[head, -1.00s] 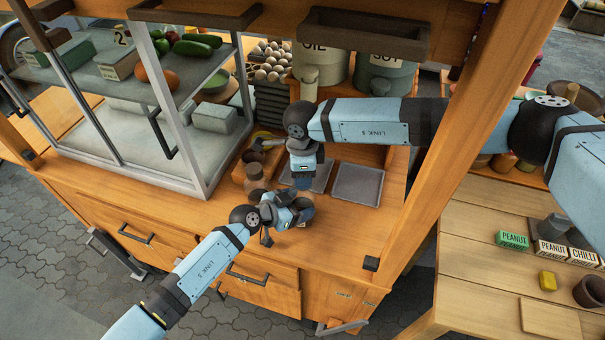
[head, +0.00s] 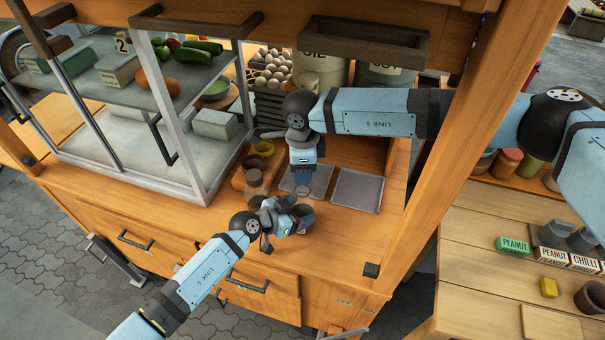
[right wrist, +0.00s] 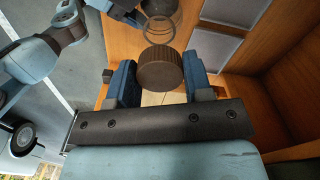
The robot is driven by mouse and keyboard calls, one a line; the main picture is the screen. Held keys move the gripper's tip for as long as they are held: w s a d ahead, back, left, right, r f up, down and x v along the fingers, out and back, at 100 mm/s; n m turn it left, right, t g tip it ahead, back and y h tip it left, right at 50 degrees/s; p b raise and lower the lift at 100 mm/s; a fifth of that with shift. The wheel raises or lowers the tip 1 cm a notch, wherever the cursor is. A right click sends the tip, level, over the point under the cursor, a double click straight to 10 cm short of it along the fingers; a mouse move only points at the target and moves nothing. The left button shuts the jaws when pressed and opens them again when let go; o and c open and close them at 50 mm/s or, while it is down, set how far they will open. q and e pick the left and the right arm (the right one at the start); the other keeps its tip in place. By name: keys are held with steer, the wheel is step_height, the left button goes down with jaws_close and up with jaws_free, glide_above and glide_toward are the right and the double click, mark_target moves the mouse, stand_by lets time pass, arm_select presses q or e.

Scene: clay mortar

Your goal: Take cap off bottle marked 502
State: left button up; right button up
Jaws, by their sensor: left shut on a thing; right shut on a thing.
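The bottle (head: 301,211) is a small clear one low over the front of the wooden counter, its marking not readable. My left gripper (head: 284,217) is shut on it from the left. My right gripper (head: 303,178) is above it and shut on a round, ribbed brown cap (right wrist: 160,70). In the right wrist view the cap sits between both fingers (right wrist: 159,84), and the clear bottle (right wrist: 160,28) shows beyond it. The cap looks apart from the bottle's mouth, with a small gap. My gripper hides part of the cap in the head view.
Grey trays (head: 357,190) lie on the counter behind and to the right. A glass display case (head: 190,120) stands at left. A wooden post (head: 440,180) rises at right.

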arm_select(q)
steer(key=o, duration=1.8)
steer(key=shift+c, duration=0.2)
